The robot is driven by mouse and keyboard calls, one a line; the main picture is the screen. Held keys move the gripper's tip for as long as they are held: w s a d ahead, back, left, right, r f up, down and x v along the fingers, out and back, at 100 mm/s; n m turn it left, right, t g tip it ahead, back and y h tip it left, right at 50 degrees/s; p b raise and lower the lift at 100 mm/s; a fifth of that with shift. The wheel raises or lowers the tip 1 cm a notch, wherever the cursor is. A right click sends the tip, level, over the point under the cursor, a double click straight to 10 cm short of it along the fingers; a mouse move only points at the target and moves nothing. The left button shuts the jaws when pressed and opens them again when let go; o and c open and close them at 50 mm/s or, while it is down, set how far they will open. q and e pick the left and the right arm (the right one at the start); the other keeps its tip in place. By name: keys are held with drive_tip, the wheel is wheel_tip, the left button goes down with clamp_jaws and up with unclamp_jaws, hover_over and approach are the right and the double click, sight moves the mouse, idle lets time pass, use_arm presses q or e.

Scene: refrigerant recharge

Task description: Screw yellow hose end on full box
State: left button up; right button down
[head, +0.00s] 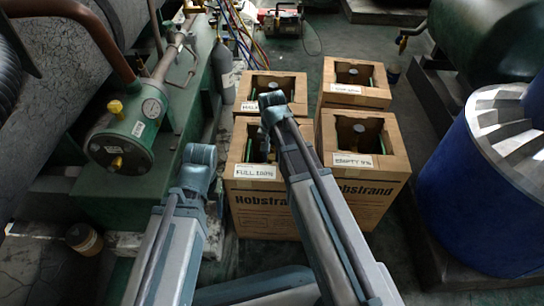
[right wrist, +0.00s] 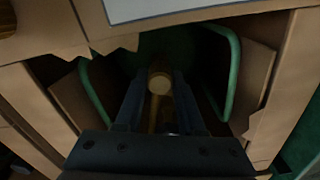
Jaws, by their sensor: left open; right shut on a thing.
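The full box (head: 255,198) is the front-left cardboard box, labelled "FULL 100%", with an open top cutout. My right gripper reaches down into this opening; in the head view my arm hides its fingers. In the right wrist view its fingers (right wrist: 160,86) are shut on a brass-coloured hose end (right wrist: 160,83) with a round pale face. A thin yellowish strip (right wrist: 153,118) runs below it between the fingers. Whether the end is seated on the cylinder's valve cannot be told. My left gripper (head: 197,160) is open, left of the box; its fingertips are hard to make out.
Three other boxes stand close: "EMPTY 0%" (head: 366,190) at right and two behind. Coloured hoses (head: 241,32) hang near a small machine (head: 283,20) at the back. A green tank with gauge (head: 125,130) is left, a blue drum (head: 475,200) right. Green handles (right wrist: 230,75) flank the fingers.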

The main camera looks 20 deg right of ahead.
drive_tip(key=m, duration=0.3)
drive_tip(key=shift+m, duration=3.2)
drive_tip(key=shift+c, duration=2.2)
unclamp_jaws()
